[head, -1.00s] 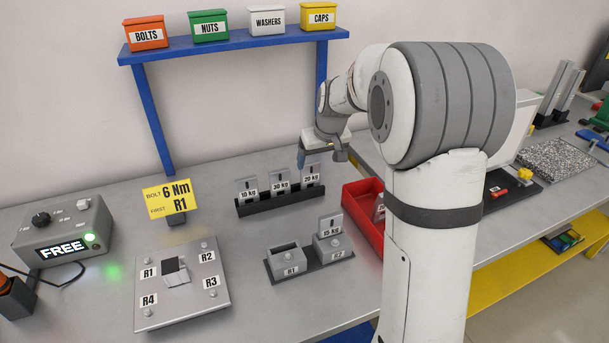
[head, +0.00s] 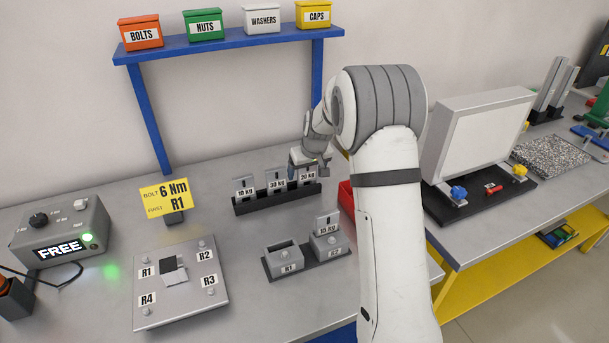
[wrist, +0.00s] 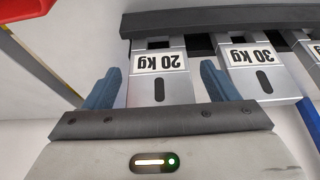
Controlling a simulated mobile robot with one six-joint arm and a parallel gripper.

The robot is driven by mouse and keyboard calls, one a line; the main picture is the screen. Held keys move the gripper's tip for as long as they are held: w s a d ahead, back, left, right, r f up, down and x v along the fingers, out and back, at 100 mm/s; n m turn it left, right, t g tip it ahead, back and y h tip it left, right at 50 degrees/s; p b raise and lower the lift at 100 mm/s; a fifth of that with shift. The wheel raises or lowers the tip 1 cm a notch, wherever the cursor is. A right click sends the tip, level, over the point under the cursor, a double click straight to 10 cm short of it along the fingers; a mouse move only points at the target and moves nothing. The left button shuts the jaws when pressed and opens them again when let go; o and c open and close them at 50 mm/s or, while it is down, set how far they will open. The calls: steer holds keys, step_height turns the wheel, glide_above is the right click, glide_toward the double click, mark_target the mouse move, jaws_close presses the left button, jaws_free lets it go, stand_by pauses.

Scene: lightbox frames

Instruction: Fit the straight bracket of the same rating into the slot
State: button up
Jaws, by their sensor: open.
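A black rack (head: 278,199) at the back of the bench holds three upright grey brackets: the 10 kg bracket (head: 245,187), the 30 kg bracket (head: 276,181) and the 20 kg bracket (wrist: 161,87). My gripper (wrist: 160,80) is open, one blue finger on each side of the 20 kg bracket, with small gaps visible. In the head view my gripper (head: 309,166) is over the rack's right end. Two grey blocks stand in front: R1 (head: 285,258) has an empty slot; R2 (head: 327,245) holds a 15 kg bracket (head: 327,220).
A red bin (head: 346,199) is mostly hidden behind my arm. A bolt plate (head: 180,305), a yellow sign (head: 165,197) and a grey box reading FREE (head: 62,232) are at left. A blue shelf (head: 230,45) hangs above. A framed panel (head: 480,135) stands right.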

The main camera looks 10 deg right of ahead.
steer(key=c, duration=1.2)
steer(key=shift+o, duration=0.2)
steer(key=shift+r, duration=0.1)
